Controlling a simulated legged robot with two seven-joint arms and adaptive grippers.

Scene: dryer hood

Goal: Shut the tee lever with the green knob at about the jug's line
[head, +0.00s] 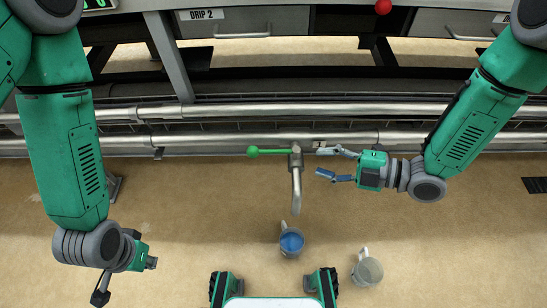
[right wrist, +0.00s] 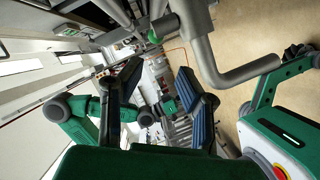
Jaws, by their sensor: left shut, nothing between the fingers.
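In the head view the green knob (head: 252,151) is at the left end of a green lever, which points left from the metal tee (head: 295,156). The tee's bent spout (head: 296,190) comes toward me, above a handled jug with blue contents (head: 291,242). My right gripper (head: 322,162) is open and empty just right of the tee, its fingers pointing left. Its spread blue-padded fingers also show in the right wrist view (right wrist: 160,88), with the grey spout (right wrist: 215,65) beyond them. My left gripper (head: 148,262) is shut and empty, low at the left, far from the lever.
A second, greyish handled jug (head: 368,271) stands on the tan floor right of the blue one. Horizontal metal pipes (head: 230,112) run behind the tee. A drawer labelled DRIP 2 (head: 203,18) and a red ball (head: 383,7) are above. Floor between my left arm and the jugs is clear.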

